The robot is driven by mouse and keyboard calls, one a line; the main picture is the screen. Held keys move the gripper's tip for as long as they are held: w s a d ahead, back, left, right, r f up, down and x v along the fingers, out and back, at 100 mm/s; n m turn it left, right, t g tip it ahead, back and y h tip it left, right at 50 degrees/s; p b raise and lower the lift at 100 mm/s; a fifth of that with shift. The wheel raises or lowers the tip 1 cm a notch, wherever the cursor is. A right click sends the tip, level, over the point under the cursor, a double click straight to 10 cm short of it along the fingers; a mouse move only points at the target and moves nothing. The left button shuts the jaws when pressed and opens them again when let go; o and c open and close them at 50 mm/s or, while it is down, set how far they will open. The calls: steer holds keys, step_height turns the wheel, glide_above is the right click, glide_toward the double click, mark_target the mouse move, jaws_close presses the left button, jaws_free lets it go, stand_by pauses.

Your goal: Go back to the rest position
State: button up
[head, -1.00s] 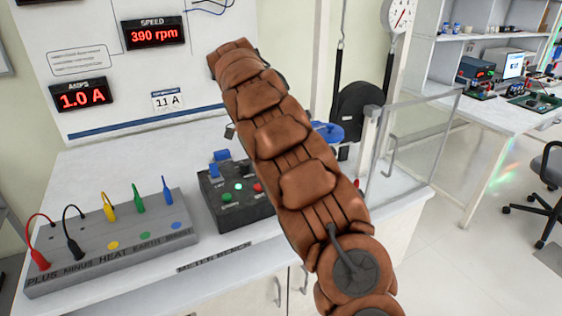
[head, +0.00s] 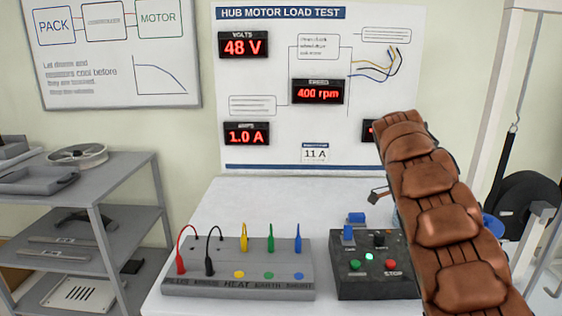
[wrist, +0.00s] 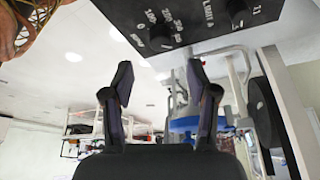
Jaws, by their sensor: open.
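My gripper (wrist: 160,78) is open and empty in the wrist view, with its two dark fingers apart and nothing between them. In the head view my brown padded arm rises at the right, and most of the gripper is hidden behind it. The black control box (head: 347,285) stands on the white bench, left of the arm, with a lit green lamp and a red stop button. Its dark panel with knobs also shows at the top of the wrist view (wrist: 180,22), beyond the fingertips.
The grey terminal block (head: 238,290) with coloured plugs sits on the bench (head: 250,205) left of the control box. A grey shelf rack (head: 120,170) stands at the left. A dark wheel (head: 532,200) is right of the arm. The bench's back middle is clear.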

steer(key=s+a+r+n, duration=0.2)
steer(key=s+a+n, duration=0.25)
steer(key=s, duration=0.55)
steer(key=s+a+f+n+y, duration=0.1)
steer(key=s+a+f+n, duration=0.4)
steer(key=s, duration=0.5)
steer(key=s+a+f+n+y, duration=0.2)
steer(key=s+a+n, duration=0.45)
steer(key=s, duration=0.35)
steer(key=s+a+f+n+y, duration=0.1)
steer(key=s+a+f+n, duration=0.35)
steer(key=s+n, duration=0.4)
step_height(320, 180, up, 16)
steer(key=s+m+p, duration=0.1)
steer(key=p, duration=1.3)
steer(key=shift+f, duration=0.15)
steer(key=shift+c, duration=0.4)
steer(key=shift+c, duration=0.8)
steer(key=shift+d, duration=0.1)
steer(key=shift+c, duration=0.4)
